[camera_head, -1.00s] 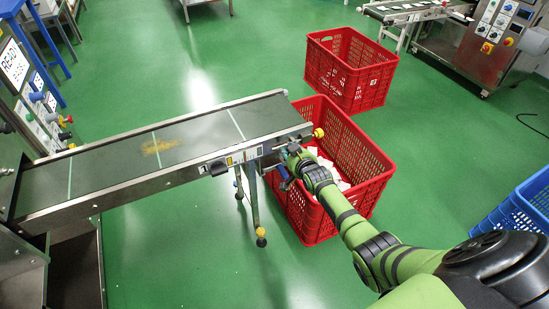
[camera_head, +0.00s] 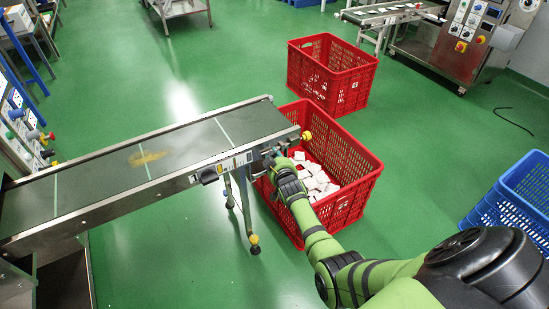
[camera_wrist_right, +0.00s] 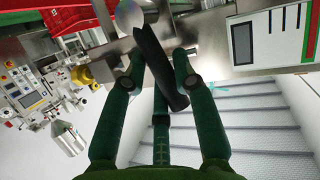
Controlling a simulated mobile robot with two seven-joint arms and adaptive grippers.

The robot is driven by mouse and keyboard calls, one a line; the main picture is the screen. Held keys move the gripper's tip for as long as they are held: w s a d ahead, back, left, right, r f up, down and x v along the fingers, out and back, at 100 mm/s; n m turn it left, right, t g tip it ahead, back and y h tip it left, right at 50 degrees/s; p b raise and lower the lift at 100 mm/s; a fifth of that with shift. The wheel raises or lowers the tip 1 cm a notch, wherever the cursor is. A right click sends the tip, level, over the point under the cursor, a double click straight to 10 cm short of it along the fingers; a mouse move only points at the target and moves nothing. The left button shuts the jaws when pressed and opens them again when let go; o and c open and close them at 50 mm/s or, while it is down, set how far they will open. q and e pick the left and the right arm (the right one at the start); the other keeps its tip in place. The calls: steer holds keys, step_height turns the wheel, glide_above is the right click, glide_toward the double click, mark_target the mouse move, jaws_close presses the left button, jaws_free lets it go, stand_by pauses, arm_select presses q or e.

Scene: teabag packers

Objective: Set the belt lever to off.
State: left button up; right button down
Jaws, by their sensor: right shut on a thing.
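The belt conveyor (camera_head: 185,155) runs from the lower left to the middle of the head view. My right gripper (camera_head: 272,158) is at the near side of its right end, beside the labelled strip on the frame. In the right wrist view the right gripper (camera_wrist_right: 158,78) has its dark green fingers on either side of a black lever handle (camera_wrist_right: 152,58), shut on it. The handle slants from upper left to lower right. In the head view the lever is mostly hidden by the gripper, and I cannot read its setting. My left gripper is out of view.
A red crate (camera_head: 360,185) with white packets (camera_head: 318,178) stands under the belt end, below my right arm. Another red crate (camera_head: 330,75) stands behind it. A blue crate (camera_head: 515,200) is at right. A yellow knob (camera_head: 306,137) sits at the belt's corner.

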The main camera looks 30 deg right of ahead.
steer(key=shift+w+r, duration=0.1)
steer(key=shift+r, duration=0.05)
steer(key=c, duration=1)
jaws_free()
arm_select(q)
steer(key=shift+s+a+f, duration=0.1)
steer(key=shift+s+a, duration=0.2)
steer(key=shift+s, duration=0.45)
arm_select(e)
steer(key=shift+o, duration=0.3)
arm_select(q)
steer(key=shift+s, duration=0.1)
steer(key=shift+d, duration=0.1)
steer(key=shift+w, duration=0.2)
arm_select(e)
steer(key=v, duration=1.2)
